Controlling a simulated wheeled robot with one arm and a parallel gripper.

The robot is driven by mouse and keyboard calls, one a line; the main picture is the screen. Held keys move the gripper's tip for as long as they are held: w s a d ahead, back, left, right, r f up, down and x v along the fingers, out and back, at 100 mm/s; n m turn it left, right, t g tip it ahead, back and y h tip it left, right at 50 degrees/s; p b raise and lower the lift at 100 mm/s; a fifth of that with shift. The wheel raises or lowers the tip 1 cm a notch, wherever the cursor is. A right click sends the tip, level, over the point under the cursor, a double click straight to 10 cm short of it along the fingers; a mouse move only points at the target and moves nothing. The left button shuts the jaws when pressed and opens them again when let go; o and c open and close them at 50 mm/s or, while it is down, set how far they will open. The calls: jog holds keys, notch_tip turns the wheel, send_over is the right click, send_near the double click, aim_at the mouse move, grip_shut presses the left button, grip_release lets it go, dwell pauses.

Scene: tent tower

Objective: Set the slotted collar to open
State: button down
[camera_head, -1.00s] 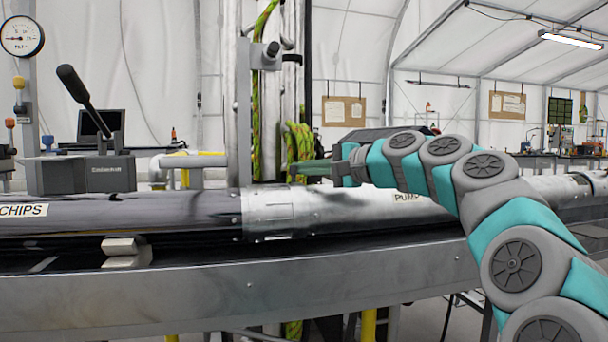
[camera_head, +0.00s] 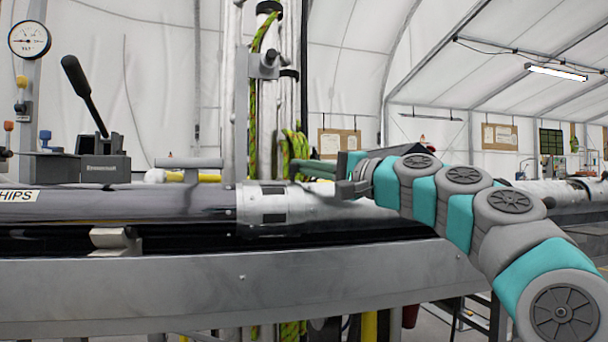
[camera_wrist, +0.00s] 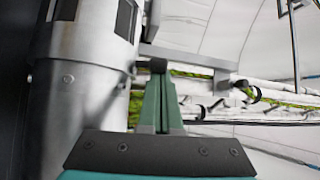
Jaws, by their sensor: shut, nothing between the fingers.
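The slotted collar (camera_head: 262,209) is a pale metal sleeve with dark slots around the long horizontal tube, at the middle of the head view. In the wrist view the collar (camera_wrist: 92,50) fills the left side, with dark slots near the top. My gripper (camera_head: 293,172) is just above and behind the collar's right part in the head view, its green fingers pointing left. In the wrist view my gripper's fingers (camera_wrist: 157,72) are together, empty, just right of the metal surface. I cannot tell whether they touch it.
A grey rail (camera_head: 220,290) runs along the front below the tube. A box with a black lever (camera_head: 80,90) stands at the left. A vertical post with green rope (camera_head: 255,100) rises behind the collar. A grey clamp block (camera_head: 113,240) sits under the tube.

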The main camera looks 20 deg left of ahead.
jog(key=shift+s+d, duration=0.15)
dwell(0.5)
jog(key=f+b+v, duration=0.1)
jog(key=b+v, duration=0.1)
jog(key=v, duration=0.8)
jog(key=s+a+f+n+g+h, duration=0.1)
jog(key=s+f+n+h, duration=0.15)
jog(key=s+f, duration=0.4)
jog(key=s+a+f+n+g+h, duration=0.1)
jog(key=s+a+f+g+h, duration=0.15)
jog(key=f, duration=0.65)
jog(key=s+d+f+h, duration=0.3)
jog(key=s+d+f, duration=0.1)
jog(key=f, duration=0.4)
jog(key=s+d+f+h, duration=0.2)
jog(key=s+d+f, duration=0.2)
jog(key=f, duration=0.4)
jog(key=s+d+f+h, duration=0.3)
jog(key=s+d+f, duration=0.1)
jog(key=f, duration=0.4)
jog(key=s+d+f+m+g+h, duration=0.1)
jog(key=s+d+f+g+h, duration=0.45)
jog(key=s+d+f, duration=1)
jog(key=s+d+p+v, duration=0.1)
jog(key=s+p+v, duration=0.2)
jog(key=p+v, duration=0.9)
jog(key=shift+r+t+p, duration=0.35)
jog(key=shift+r+t, duration=0.05)
jog(key=shift+r, duration=0.4)
